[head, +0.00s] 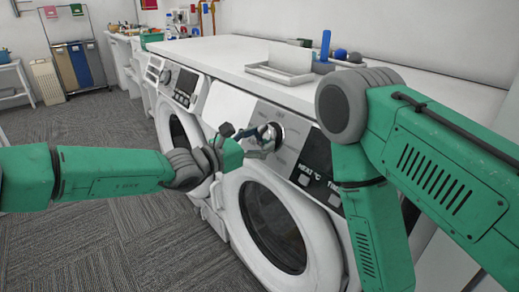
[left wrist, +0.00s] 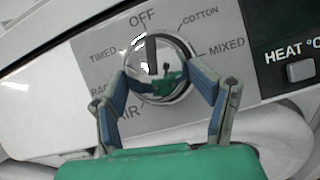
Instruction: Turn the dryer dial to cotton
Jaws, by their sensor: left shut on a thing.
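The dryer dial (head: 273,132) is a round chrome knob on the grey panel of the nearer front-loading machine. In the left wrist view the dial (left wrist: 152,50) has a dark pointer line aimed up, close to OFF. COTTON (left wrist: 201,16) is printed to the upper right, MIXED to the right, TIMED to the left and AIR at the lower left. My left gripper (head: 258,140) is at the dial, with its blue-grey fingers (left wrist: 165,84) on either side of it, shut on it. The lower dial is partly covered. My right arm shows, but its gripper is out of view.
The dryer door (head: 275,225) is below the panel. Right of the dial is a dark display with HEAT and another button. A second machine (head: 181,85) stands to the left. The white worktop (head: 225,52) above holds a tray (head: 290,72) and small items. Carpet floor is open at left.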

